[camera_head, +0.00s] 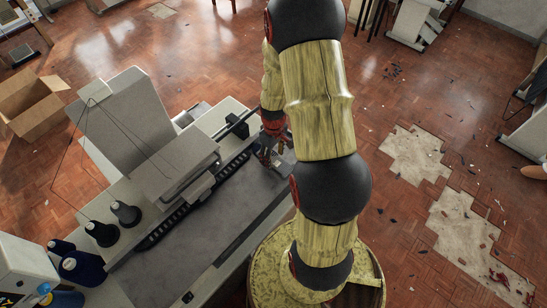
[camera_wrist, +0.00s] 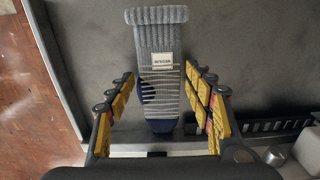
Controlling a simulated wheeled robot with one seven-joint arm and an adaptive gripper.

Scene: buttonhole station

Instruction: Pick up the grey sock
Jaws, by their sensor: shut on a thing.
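The grey sock (camera_wrist: 157,40) shows in the wrist view, with a ribbed cuff at the top, a pale label, thin stripes and a dark navy toe towards me. My gripper (camera_wrist: 162,82) is shut on the sock across its middle, with a yellow-padded finger on each side. In the head view my gripper (camera_head: 272,150) is at the far right part of the machine's grey bed, partly hidden by my arm. The sock can hardly be made out there. I cannot tell whether it is clear of the surface.
The grey sewing station (camera_head: 190,250) fills the left, its machine head (camera_head: 172,168) left of my gripper. Dark thread cones (camera_head: 103,233) stand at its near left. An open cardboard box (camera_head: 30,105) is on the floor. Broken floor patches (camera_head: 414,153) and debris lie right.

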